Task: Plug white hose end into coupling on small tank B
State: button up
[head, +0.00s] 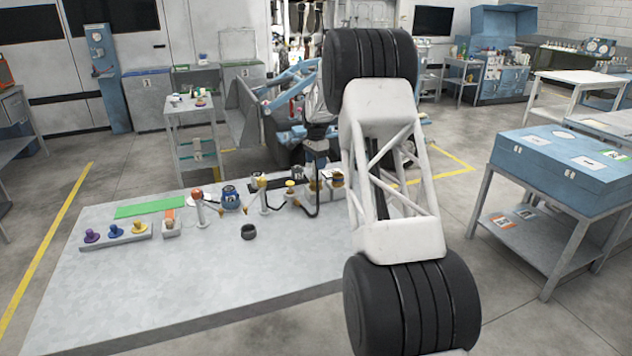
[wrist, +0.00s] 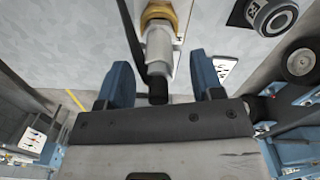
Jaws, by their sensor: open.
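My gripper (wrist: 158,62) shows in the wrist view with its two blue fingers apart. A white hose end (wrist: 158,50) with a brass collar (wrist: 158,13) and a dark tip lies between the fingers, with a gap visible on both sides. A black hose runs beside it on the left.
A rack with purple, blue and yellow knobs (head: 115,232) and a green mat (head: 150,210) lie on the table's left. A dark ring (head: 248,232) lies in front. The table's front (head: 190,285) is clear.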

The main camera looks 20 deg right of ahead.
aim_at(316, 171)
jog(key=shift+f, duration=2.2)
grip_shut()
